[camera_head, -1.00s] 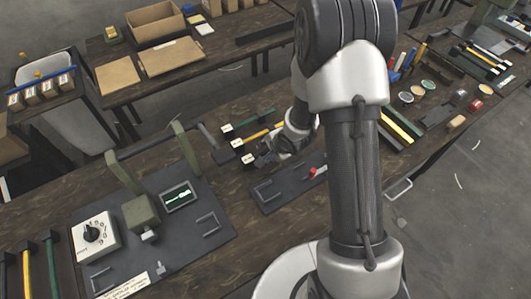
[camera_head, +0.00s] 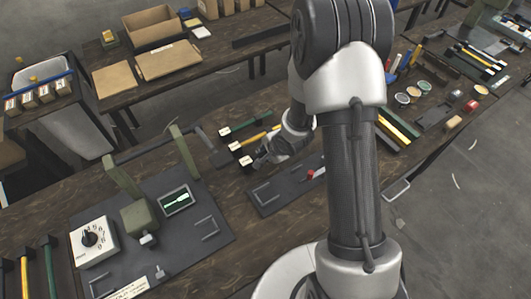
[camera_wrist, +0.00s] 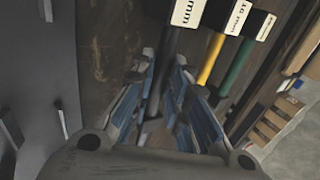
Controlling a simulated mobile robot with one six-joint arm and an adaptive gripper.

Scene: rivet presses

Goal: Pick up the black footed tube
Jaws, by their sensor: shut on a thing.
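The black footed tube shows in the wrist view as a dark rod with a black foot (camera_wrist: 178,14) that bears a white label ending in "mm". Its rod runs down between the two fingers of my gripper (camera_wrist: 164,62), which are shut on it. In the head view the tube's foot (camera_head: 246,162) with its white label sticks out just left of my gripper (camera_head: 264,158). Most of the rod is hidden there by the gripper and arm. I cannot tell whether the tube is clear of its support.
A yellow footed tube (camera_head: 258,138) and a green one (camera_head: 250,122) lie close beside it. A dark plate with U-shaped brackets and a red-tipped part (camera_head: 313,174) lies just in front. A press station with a dial box (camera_head: 92,240) stands at the left.

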